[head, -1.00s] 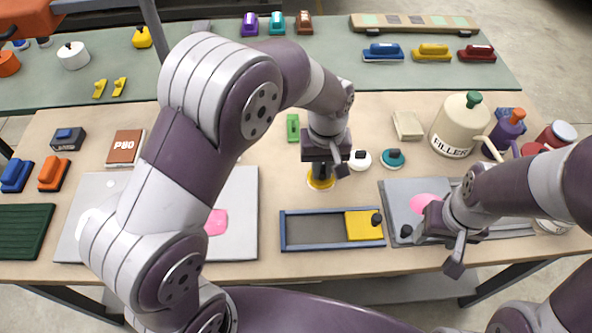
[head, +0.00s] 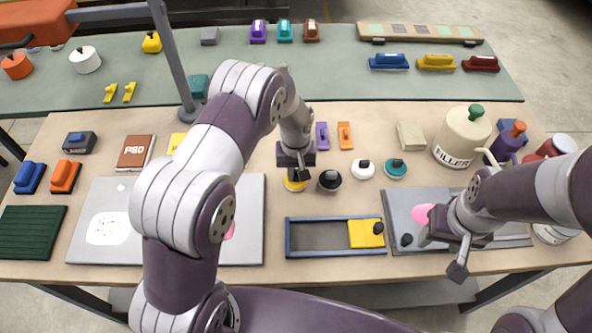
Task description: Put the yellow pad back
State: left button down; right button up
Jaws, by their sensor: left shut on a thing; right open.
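The round yellow pad (head: 295,185) is under my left gripper (head: 295,171), at the left end of a row of round pads on the near table. My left gripper is shut on it from above and hides its top. The pad is at or just above the tabletop; I cannot tell which. A black pad (head: 330,181), a white pad (head: 363,169) and a teal pad (head: 396,168) sit to its right. My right gripper (head: 442,256) is open and empty over the grey tray (head: 513,241) at the right, near a pink patch (head: 423,213).
A blue-framed tray (head: 336,254) with a yellow block (head: 366,234) lies in front of the pads. A grey board (head: 250,215) is partly behind my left arm. A filler can (head: 461,138) stands at the right. Purple (head: 322,136) and orange (head: 345,136) pieces lie behind the pads.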

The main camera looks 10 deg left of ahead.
pick_arm(q)
jog(key=shift+f, duration=0.15)
jog(key=c, duration=1.3)
grip_release()
jog(key=shift+s, duration=0.1)
jog(key=shift+o, duration=1.1)
jog(key=shift+r, duration=0.55)
notch_tip(320, 180, up, 12)
jog(key=b, duration=0.2)
jog(key=s+a+r+m+t, duration=0.1)
jog(key=s+a+m, duration=0.2)
jog(key=s, duration=1.5)
jog(key=shift+s+a, duration=0.35)
jog(key=shift+a, duration=0.3)
jog(key=shift+r, duration=0.15)
